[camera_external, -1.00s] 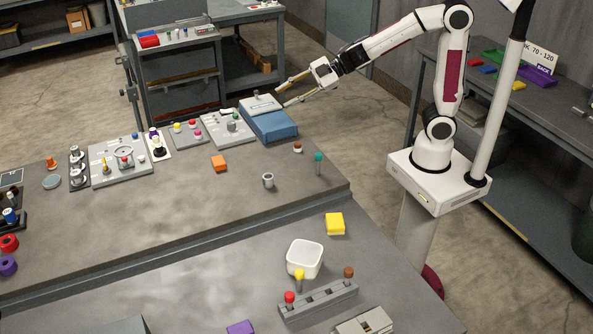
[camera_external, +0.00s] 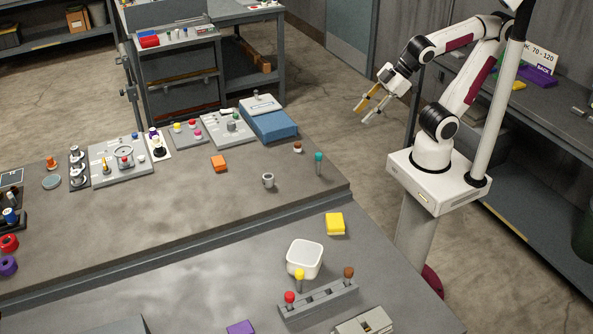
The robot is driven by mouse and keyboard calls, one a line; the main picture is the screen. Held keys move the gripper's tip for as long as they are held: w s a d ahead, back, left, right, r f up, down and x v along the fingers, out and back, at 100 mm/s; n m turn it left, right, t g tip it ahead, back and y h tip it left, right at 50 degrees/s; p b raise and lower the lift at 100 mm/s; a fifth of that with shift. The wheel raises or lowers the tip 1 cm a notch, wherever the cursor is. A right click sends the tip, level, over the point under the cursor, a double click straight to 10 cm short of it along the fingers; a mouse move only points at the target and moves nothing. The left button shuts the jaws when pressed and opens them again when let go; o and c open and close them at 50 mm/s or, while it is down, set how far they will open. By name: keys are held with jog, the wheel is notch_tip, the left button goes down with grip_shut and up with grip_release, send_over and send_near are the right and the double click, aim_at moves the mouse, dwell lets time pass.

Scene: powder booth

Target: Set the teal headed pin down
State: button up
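The teal headed pin (camera_external: 318,163) stands upright on the upper grey bench, near its right end, with its teal head at the top. My gripper (camera_external: 361,115) is in the air beyond the right end of the bench, above and to the right of the pin and clear of it. Its two fingers are spread apart, with nothing visible between them.
A small grey cup (camera_external: 268,181), an orange block (camera_external: 219,163) and a brown-topped piece (camera_external: 297,148) stand near the pin. A blue box (camera_external: 272,126) lies at the bench's back edge. On the lower bench are a white bin (camera_external: 304,259), a yellow block (camera_external: 335,224) and a pin rack (camera_external: 320,301).

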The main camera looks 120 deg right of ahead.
jog(key=s+a+f+g+y, duration=0.1)
jog(key=s+a+f+y, duration=0.1)
jog(key=s+a, duration=0.4)
jog(key=shift+s+a+f+g, duration=0.2)
jog(key=shift+s+f+g, duration=0.1)
jog(key=shift+s, duration=0.05)
dwell(0.9)
